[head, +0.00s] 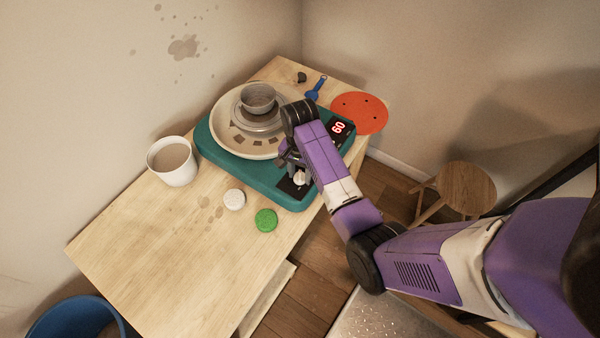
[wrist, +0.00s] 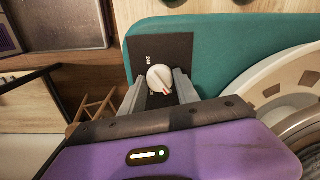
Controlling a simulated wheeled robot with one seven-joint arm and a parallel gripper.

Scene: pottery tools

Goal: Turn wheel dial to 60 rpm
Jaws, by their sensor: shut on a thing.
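The teal pottery wheel (head: 212,150) stands on the wooden table, and its teal body also shows in the wrist view (wrist: 220,45). Its red display (head: 339,128) reads 60. The white dial (wrist: 160,78) sits on a black panel at the wheel's corner and has a red mark toward its lower right in the wrist view. It also shows in the head view (head: 300,178). My gripper (wrist: 160,88) is shut on the dial, one finger on each side. In the head view my arm covers part of the panel. A grey bowl (head: 258,97) sits on the wheel head.
A white cup (head: 173,161), a white sponge (head: 234,199) and a green sponge (head: 266,220) stand on the table (head: 150,255). An orange disc (head: 360,113) and a blue tool (head: 316,88) lie at the back. A stool (head: 466,186) stands on the floor at right.

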